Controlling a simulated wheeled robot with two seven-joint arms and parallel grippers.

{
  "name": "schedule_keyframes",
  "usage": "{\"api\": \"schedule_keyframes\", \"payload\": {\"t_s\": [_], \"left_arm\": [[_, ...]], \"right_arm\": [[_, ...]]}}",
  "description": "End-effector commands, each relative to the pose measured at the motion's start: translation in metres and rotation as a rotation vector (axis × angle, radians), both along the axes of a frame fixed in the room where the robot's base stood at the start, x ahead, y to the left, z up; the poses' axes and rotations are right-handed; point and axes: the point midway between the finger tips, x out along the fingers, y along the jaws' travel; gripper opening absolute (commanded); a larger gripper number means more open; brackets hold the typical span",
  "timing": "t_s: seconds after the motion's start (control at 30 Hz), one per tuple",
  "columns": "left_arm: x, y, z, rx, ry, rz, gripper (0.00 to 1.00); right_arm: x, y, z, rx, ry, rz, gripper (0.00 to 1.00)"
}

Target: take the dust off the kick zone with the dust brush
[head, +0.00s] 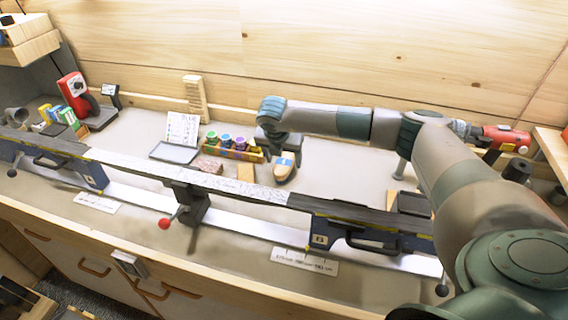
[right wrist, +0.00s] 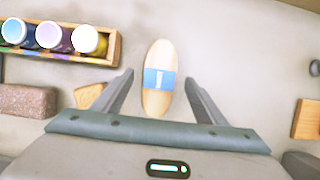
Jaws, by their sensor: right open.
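The dust brush (right wrist: 158,80), an oval pale wooden block with a blue label, lies on the bench top in the right wrist view. It also shows under my right gripper in the head view (head: 286,159). My right gripper (right wrist: 158,84) is open, pointing down, with one finger on each side of the brush and visible gaps between. The brush's bristles are hidden. The ski (head: 135,164) lies base up along the bench in its supports. Its middle stretch, the kick zone (head: 240,187), is speckled with pale dust. My left gripper is not in view.
A wooden rack of wax tins (head: 232,149) stands left of the brush, with a brown block (head: 207,165) and a small wooden piece (head: 246,173) close by. A red iron (head: 73,88) stands far left. The bench right of the brush (head: 340,175) is largely clear.

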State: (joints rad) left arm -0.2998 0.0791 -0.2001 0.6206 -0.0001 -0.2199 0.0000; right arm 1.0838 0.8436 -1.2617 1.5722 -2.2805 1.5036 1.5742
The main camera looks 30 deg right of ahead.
Motion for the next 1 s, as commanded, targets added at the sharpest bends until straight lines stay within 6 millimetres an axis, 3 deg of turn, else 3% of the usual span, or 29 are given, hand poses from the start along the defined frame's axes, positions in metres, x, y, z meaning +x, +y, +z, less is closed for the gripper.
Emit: {"api": "schedule_keyframes", "payload": {"t_s": [0.07,0.3,0.77,0.97,1.0], "left_arm": [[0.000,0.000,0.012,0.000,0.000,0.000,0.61],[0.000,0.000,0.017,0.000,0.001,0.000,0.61],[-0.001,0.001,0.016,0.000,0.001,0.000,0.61],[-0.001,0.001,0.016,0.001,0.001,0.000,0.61],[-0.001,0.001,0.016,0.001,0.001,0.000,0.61]], "right_arm": [[0.002,-0.001,-0.004,-0.001,0.002,0.000,0.66],[0.007,-0.007,-0.026,-0.001,0.001,0.000,0.66],[0.008,-0.007,-0.026,-0.001,-0.001,0.000,0.66],[0.008,-0.007,-0.026,-0.001,-0.001,0.000,0.20],[0.008,-0.007,-0.026,-0.001,-0.001,0.000,0.18]]}}
